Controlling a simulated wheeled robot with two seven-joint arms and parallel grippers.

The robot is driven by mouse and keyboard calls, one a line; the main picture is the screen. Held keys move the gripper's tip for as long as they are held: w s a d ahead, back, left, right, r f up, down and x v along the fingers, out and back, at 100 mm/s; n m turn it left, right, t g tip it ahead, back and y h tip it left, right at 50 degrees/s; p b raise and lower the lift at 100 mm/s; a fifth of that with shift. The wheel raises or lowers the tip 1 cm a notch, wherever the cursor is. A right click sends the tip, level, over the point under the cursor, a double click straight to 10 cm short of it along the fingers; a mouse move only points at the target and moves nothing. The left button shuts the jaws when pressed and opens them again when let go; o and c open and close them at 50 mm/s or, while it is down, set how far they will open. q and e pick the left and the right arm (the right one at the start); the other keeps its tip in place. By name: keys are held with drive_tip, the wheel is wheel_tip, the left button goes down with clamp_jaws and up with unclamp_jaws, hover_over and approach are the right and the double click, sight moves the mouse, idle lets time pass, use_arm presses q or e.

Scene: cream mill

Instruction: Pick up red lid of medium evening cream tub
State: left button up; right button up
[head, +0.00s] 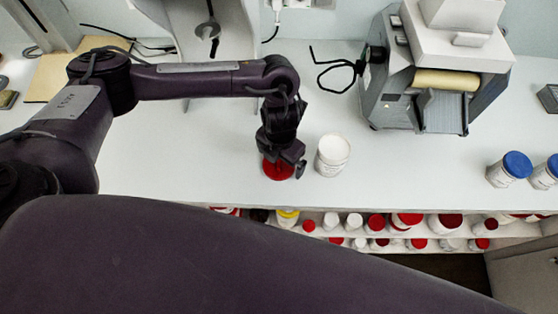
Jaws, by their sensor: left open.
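A red lid (278,172) lies flat on the white counter near its front edge. An open white tub (332,155) without a lid stands just right of it. My left gripper (284,165) points down directly over the red lid and hides part of it. Its fingers are open. I cannot tell whether they touch the lid. My right gripper is not in view.
A grey and white machine with a roller (447,80) stands at the back right of the counter. Two blue-lidded tubs (517,165) stand at the far right. Shelves below the counter hold several tubs with red, white and yellow lids (407,220). The counter between the white tub and the blue-lidded tubs is clear.

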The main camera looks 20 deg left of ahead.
use_arm(q)
drive_tip(key=c, duration=0.9)
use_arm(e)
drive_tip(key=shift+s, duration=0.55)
